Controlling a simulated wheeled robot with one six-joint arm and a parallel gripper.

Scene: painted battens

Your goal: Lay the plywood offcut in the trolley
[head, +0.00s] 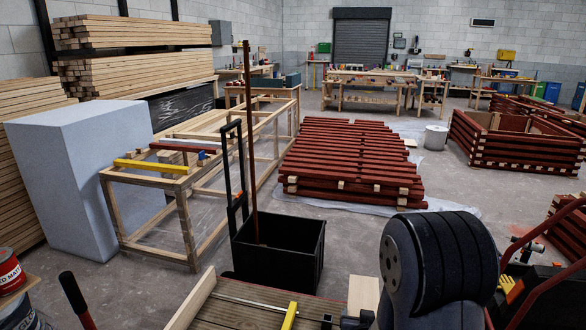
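The trolley appears to be the black open-topped box (278,262) with a tall black pull handle (233,170), in the lower middle of the head view. A long red-brown batten (251,140) stands upright in it. A pale flat piece of wood (363,296), probably the plywood offcut, shows at the bottom edge, beside the slatted work surface (235,314). Its lower part is cut off or hidden by dark parts, and I cannot tell what it rests on. My arm's dark rounded link fills the lower right. I cannot make out my gripper's fingers.
A yellow-marked wooden frame bench (150,166) and a grey-white block (85,175) stand left of the trolley. Stacked red battens (350,165) lie behind it on sheeting. A red slatted crate (515,140) stands right. A red tin (10,272) is at lower left.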

